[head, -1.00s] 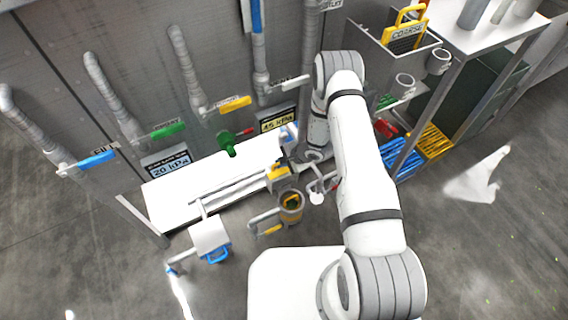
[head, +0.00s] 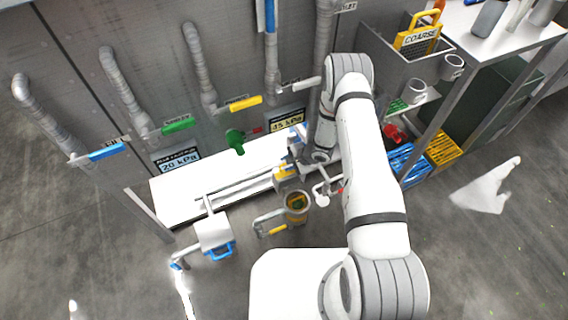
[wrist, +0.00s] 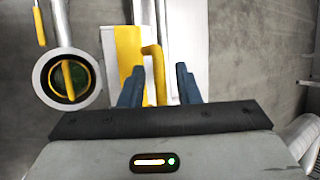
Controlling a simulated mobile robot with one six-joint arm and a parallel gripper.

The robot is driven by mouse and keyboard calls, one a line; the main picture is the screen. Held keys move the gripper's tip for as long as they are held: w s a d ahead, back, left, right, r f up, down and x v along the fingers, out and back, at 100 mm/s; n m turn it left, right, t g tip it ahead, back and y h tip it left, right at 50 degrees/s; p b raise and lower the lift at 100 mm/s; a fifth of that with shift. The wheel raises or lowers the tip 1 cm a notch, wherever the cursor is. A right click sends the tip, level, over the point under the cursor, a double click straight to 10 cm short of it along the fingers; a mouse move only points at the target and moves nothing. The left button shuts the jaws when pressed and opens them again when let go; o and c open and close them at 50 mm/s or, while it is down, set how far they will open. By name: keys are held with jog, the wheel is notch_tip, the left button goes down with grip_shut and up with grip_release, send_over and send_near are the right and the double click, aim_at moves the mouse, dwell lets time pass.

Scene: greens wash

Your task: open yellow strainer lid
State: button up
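The yellow strainer's round pot (head: 296,201) stands uncovered in the head view, with a yellow-handled basket inside. The wrist view shows this pot (wrist: 70,78) at the left. The strainer lid (head: 286,182) appears swung up behind the pot, with a yellow part on it. In the wrist view, the lid's yellow bent handle (wrist: 154,70) lies between my gripper's (wrist: 157,82) two dark blue fingers. The fingers are apart, with gaps on both sides of the handle. In the head view my gripper (head: 296,158) is just above the lid, partly hidden.
A strainer with a flat lid and blue handle (head: 219,250) stands left of the pot. A yellow lever (head: 276,230) sits near the pot. Behind are a white bench (head: 185,200) and wall pipes with coloured levers. A rack with crates (head: 442,148) stands right.

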jog(key=shift+d, duration=0.15)
jog(key=shift+d+r, duration=0.2)
jog(key=shift+r, duration=0.1)
jog(key=p+v, duration=0.1)
jog(key=v, duration=0.6)
jog(key=shift+a, duration=0.15)
